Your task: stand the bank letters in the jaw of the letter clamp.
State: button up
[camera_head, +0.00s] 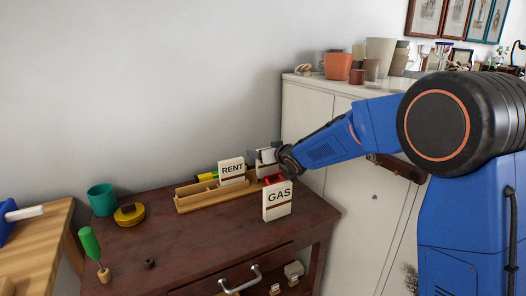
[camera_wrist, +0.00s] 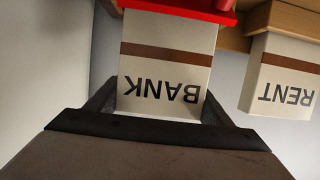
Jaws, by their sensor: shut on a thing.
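The bank letters (camera_wrist: 165,65) are a white bundle with a brown band and the word BANK, upside down in the wrist view. My gripper (camera_wrist: 158,108) is shut on them, one finger at each side edge. Their lower end meets the red letter clamp (camera_wrist: 190,8) at the top of the wrist view; I cannot tell how deep it sits in the jaw. In the head view my gripper (camera_head: 283,158) is above the right end of the desk, near the red clamp (camera_head: 273,179). The letters there are partly hidden by the gripper and the GAS bundle.
The GAS bundle (camera_head: 277,203) stands in front of the clamp. The RENT bundle (camera_head: 232,170) stands at the wooden organizer (camera_head: 196,203). The desk's front middle is mostly clear.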

jog(key=shift+f, duration=0.6)
jog(key=o, duration=1.2)
jog(key=v, duration=1.7)
jog(key=shift+d, duration=0.15)
jog(key=shift+s+r, duration=0.15)
